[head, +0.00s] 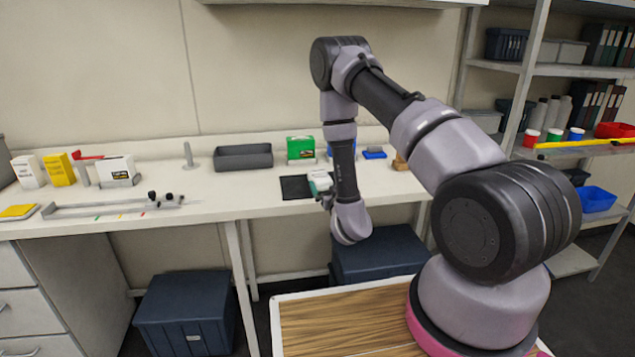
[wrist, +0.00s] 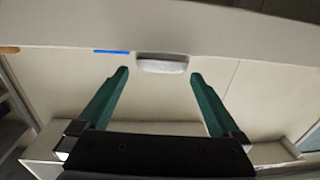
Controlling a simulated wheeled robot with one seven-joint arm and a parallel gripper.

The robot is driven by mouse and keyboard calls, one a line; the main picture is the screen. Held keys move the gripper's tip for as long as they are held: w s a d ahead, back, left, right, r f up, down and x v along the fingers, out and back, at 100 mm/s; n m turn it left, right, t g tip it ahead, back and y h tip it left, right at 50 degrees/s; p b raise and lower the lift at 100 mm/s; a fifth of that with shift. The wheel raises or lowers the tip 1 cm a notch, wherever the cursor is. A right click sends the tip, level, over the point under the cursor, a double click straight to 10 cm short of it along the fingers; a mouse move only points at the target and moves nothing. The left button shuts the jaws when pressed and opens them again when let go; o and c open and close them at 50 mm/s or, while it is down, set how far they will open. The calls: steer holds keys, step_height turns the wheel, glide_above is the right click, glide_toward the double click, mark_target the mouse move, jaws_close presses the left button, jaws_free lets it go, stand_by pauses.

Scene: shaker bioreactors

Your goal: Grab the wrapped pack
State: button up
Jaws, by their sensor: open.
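A pale, rounded pack (wrist: 162,64), which I take to be the wrapped pack, lies ahead of my gripper in the wrist view. It sits between the lines of the two green fingers and a little beyond their tips. My gripper (wrist: 162,74) is open, with nothing between its fingers. In the head view a white and green shape (head: 319,181) shows at the dark mat (head: 296,188), right by my gripper; pack and fingers are hard to tell apart there. My wrist hides part of that spot.
The wrist view looks upside down, with the bench top along its upper part. A green box (head: 300,148), a grey tray (head: 243,158) and a blue tray (head: 374,153) stand behind the mat. A wooden block (head: 400,162) is to the right.

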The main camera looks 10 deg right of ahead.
mark_target(320, 174)
steer(key=w, duration=0.8)
steer(key=shift+a+f, duration=0.1)
steer(key=shift+a, duration=0.3)
